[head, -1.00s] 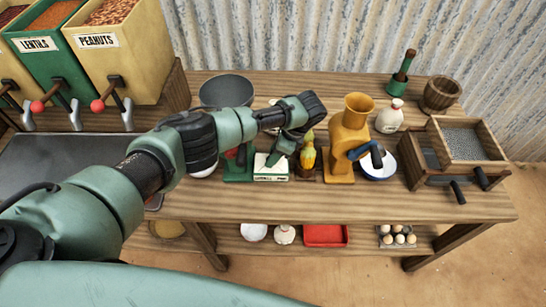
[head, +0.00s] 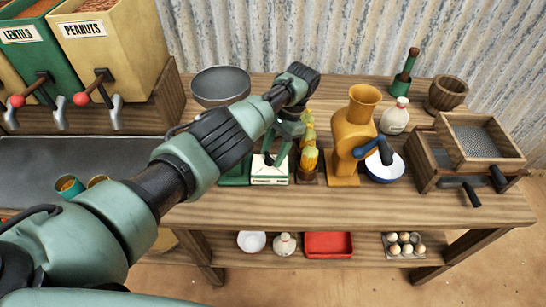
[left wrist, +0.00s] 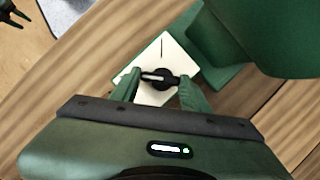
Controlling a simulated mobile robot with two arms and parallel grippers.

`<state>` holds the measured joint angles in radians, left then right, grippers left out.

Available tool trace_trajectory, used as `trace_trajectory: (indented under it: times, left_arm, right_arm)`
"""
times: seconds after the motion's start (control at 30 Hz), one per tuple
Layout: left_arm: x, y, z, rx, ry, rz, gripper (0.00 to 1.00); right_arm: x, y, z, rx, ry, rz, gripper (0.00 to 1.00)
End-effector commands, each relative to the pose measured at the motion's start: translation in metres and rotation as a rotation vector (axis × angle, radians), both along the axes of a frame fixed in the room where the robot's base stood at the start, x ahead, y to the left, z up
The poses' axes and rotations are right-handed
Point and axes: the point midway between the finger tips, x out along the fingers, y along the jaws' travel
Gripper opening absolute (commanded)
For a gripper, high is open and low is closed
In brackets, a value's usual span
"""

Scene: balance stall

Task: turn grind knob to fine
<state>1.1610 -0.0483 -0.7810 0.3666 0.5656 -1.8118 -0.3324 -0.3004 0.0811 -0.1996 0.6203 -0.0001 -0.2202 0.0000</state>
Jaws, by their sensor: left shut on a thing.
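The grind knob (left wrist: 160,78) is a small black dial with a white pointer line, on a white plate (left wrist: 180,50). In the left wrist view the pointer lies toward the left, and a dark tick shows on the plate above it. The white plate also shows in the head view (head: 270,173), with small print along its front edge that I cannot read. My left gripper (left wrist: 161,90) has its fingers on both sides of the knob and is shut on it; it also shows in the head view (head: 272,158). The fingers hide the knob there.
A green body (left wrist: 240,35) stands right beside the plate. Corn cobs (head: 309,155) and a yellow grinder with a blue crank (head: 352,140) stand to the right. A grey pan (head: 219,84) is behind. A dark pronged shape (left wrist: 10,12), possibly my right gripper, shows at the wrist view's corner.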

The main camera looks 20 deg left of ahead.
Motion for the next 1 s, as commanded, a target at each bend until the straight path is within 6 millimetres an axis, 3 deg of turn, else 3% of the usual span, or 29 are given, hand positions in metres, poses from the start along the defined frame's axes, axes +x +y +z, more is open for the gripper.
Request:
trace_trajectory:
  times: [0.3, 0.83, 0.87, 0.93, 1.0]
  left_arm:
    - [0.0022, 0.0002, 0.0004, -0.002, -0.004, 0.117, 0.05]
    - [0.0033, 0.0002, 0.0024, -0.001, -0.007, 0.141, 0.05]
    - [0.0033, 0.0002, 0.0025, -0.001, -0.007, 0.141, 0.48]
    - [0.0033, 0.0003, 0.0025, -0.001, -0.007, 0.141, 0.67]
    - [0.0029, 0.0005, 0.0022, -0.001, -0.006, 0.14, 0.67]
  right_arm:
    - [0.0001, 0.0003, -0.0129, 0.0, 0.0, 0.0, 0.36]
    - [0.0001, 0.0009, -0.0138, 0.001, -0.001, 0.0, 0.36]
    - [0.0001, 0.001, -0.0138, 0.001, 0.0, 0.0, 0.36]
    - [0.0001, 0.0014, -0.0138, 0.002, -0.001, 0.0, 0.36]
    - [0.0002, 0.0017, -0.0138, 0.002, -0.001, 0.0, 0.36]
